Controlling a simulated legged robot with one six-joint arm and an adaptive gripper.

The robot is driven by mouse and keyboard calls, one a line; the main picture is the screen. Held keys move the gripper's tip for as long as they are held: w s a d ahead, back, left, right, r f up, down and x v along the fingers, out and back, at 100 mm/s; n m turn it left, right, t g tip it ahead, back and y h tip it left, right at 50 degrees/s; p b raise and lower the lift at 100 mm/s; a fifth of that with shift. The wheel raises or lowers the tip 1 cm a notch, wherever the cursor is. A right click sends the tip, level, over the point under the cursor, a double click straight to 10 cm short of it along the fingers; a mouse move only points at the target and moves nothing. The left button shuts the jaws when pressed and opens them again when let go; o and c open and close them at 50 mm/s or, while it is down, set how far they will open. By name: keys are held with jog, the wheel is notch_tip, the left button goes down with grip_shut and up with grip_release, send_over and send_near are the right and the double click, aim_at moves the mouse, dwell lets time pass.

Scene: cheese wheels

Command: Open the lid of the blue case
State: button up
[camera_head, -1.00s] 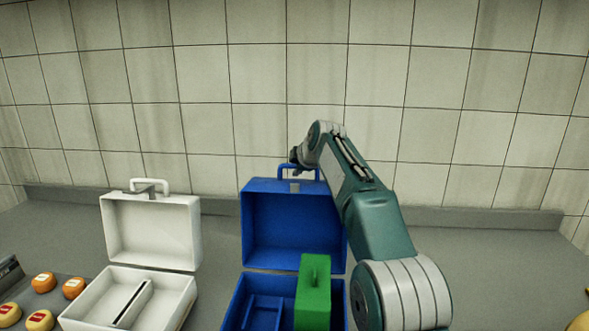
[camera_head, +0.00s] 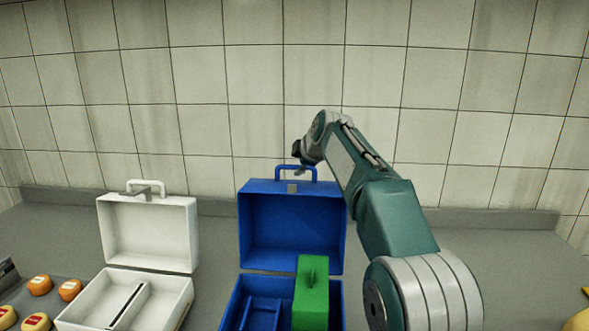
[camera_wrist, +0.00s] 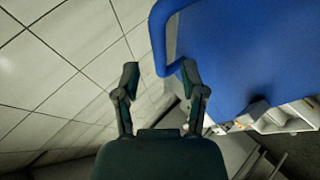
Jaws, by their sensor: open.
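The blue case (camera_head: 235,305) stands in the middle of the counter with its lid (camera_head: 290,228) raised upright. The lid's handle (camera_head: 296,172) is at the top edge. My gripper (camera_head: 299,155) is just above and behind the handle in the head view, mostly hidden by the wrist. In the wrist view my gripper (camera_wrist: 160,78) is open with nothing between its fingers. The blue lid (camera_wrist: 240,50) fills the upper right there, and its handle (camera_wrist: 163,40) passes close to the right finger; I cannot tell if they touch.
A white case (camera_head: 148,232), also open, stands to the left. A green block (camera_head: 311,295) sits in the blue case's right part. Several orange-and-yellow cheese wheels (camera_head: 39,285) lie at far left. A tiled wall (camera_head: 260,80) closes the back.

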jog(key=v, duration=0.7)
jog(key=shift+s, duration=0.1)
jog(key=shift+s+r, duration=0.1)
jog(key=s+d+f+m+g+h, duration=0.15)
jog(key=s+d+m, duration=0.35)
jog(key=s, duration=0.5)
jog(key=s+d+f+m+h, duration=0.1)
jog(key=s+d+f+m, duration=0.1)
jog(key=s+d+m, duration=0.5)
jog(key=s+d+f+m, duration=0.1)
jog(key=s+f+m, duration=0.1)
jog(key=s+f, duration=0.3)
jog(key=s+d+f+m+g+h, duration=0.1)
jog(key=s+f, duration=0.4)
jog(key=s, duration=0.6)
jog(key=s+d+f+m+g+h, duration=0.1)
jog(key=s+f+m, duration=0.3)
jog(key=s, duration=0.5)
jog(key=shift+d+f+m, duration=0.3)
jog(key=shift+d+f, duration=0.45)
jog(key=shift+f, duration=0.15)
